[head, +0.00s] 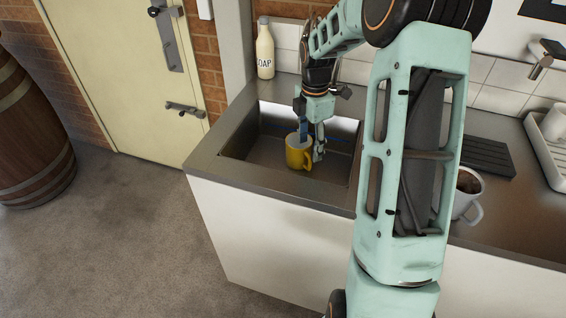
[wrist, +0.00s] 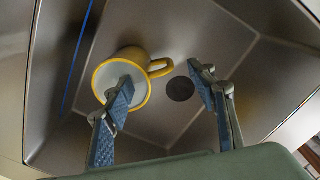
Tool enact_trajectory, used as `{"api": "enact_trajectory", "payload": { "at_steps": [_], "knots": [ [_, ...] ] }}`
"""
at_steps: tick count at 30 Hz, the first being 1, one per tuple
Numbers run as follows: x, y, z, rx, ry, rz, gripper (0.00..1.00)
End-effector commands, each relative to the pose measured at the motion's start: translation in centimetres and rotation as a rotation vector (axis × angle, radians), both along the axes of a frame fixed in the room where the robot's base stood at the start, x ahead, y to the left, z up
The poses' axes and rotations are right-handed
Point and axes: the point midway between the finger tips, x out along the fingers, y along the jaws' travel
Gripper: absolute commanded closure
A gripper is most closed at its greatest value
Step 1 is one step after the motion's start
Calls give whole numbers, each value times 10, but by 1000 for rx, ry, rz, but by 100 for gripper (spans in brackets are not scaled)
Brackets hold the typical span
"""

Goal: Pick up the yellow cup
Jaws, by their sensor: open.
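The yellow cup (head: 295,157) has a white inside and stands in the metal sink (head: 240,150). In the wrist view the cup (wrist: 142,98) shows its open mouth, with its handle (wrist: 160,67) pointing right. My gripper (head: 312,145) is open and reaches down into the sink at the cup. In the wrist view one finger of my gripper (wrist: 162,85) overlaps the cup's mouth and the other is to the right, past the handle. I cannot tell whether the first finger is inside the cup or above it. Nothing is held.
The sink walls stand close around the cup, and a dark drain (wrist: 180,89) lies beside it. A soap bottle (head: 265,50) stands behind the sink. A white mug (head: 468,200), partly hidden by my arm, and a drying rack (head: 548,155) are to the right.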

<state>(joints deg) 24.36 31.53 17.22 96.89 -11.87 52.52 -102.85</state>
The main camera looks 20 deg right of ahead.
Motion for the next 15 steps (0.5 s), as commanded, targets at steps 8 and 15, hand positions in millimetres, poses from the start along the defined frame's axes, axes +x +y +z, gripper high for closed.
{"api": "enact_trajectory", "payload": {
  "at_steps": [8,15],
  "knots": [
    [-2,-3,-25,12,15,13,48],
    [-1,-2,-47,11,15,13,48]
  ]
}}
